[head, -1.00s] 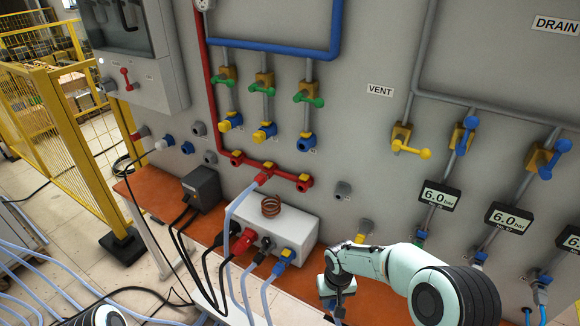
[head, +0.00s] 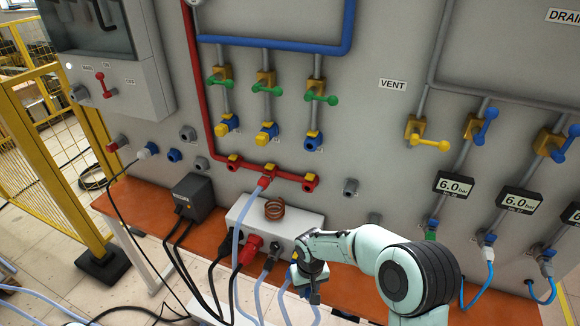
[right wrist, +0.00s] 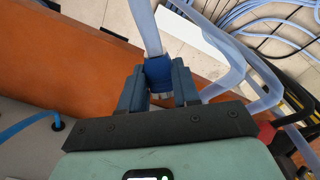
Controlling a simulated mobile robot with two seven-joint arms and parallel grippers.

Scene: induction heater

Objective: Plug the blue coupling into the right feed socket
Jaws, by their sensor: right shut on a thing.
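My right gripper (head: 312,292) is in front of the right end of the white box in the head view. In the right wrist view its fingers (right wrist: 158,90) are shut on a blue coupling (right wrist: 158,70) with a pale blue hose (right wrist: 147,25) running from it. In the head view the gripper hides most of the coupling. My left gripper is out of view.
The white box (head: 250,212) carries a copper coil (head: 274,208) and several plugged cables and hoses. A red manifold (head: 270,170) crosses the panel above it. Green valve handles (head: 321,97) stick out above the blue sockets. The orange bench (head: 140,208) runs along the panel.

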